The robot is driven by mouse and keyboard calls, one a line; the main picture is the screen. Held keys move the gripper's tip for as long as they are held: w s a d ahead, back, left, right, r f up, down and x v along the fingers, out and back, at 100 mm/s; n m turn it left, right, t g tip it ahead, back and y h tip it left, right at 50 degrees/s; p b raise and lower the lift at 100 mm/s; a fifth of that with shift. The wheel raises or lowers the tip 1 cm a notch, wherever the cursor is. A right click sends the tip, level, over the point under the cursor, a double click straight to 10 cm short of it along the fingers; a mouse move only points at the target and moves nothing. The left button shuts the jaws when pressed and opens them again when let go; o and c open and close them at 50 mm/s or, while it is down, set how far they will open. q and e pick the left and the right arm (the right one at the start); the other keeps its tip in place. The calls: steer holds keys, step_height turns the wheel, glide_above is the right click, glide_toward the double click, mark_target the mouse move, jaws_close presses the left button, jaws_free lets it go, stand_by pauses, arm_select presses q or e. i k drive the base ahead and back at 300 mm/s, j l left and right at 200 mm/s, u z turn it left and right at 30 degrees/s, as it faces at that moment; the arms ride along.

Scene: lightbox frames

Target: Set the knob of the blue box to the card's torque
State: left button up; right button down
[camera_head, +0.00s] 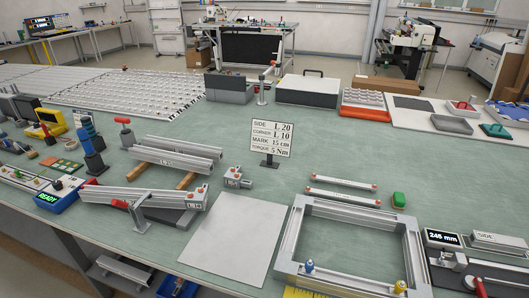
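The blue box (66,198) stands at the left front edge of the green table, with a lit green display reading "READY" (48,197). A pale top face with small details shows on it; the knob and its setting are too small to make out. The white card (271,136) stands upright on a dark foot near the table's middle. It reads SIDE L 20, CORNER L 10, MARK 15 cm, TORQUE 5 Nm. Neither of my grippers is in view.
A blue and dark upright tool (90,148) stands just behind the box. Aluminium profiles (155,195) lie to its right. A grey sheet (232,237) and an aluminium frame (290,238) lie at the front. Green tabletop around the card is mostly clear.

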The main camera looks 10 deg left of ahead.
mark_target(57, 184)
steer(key=u, duration=1.8)
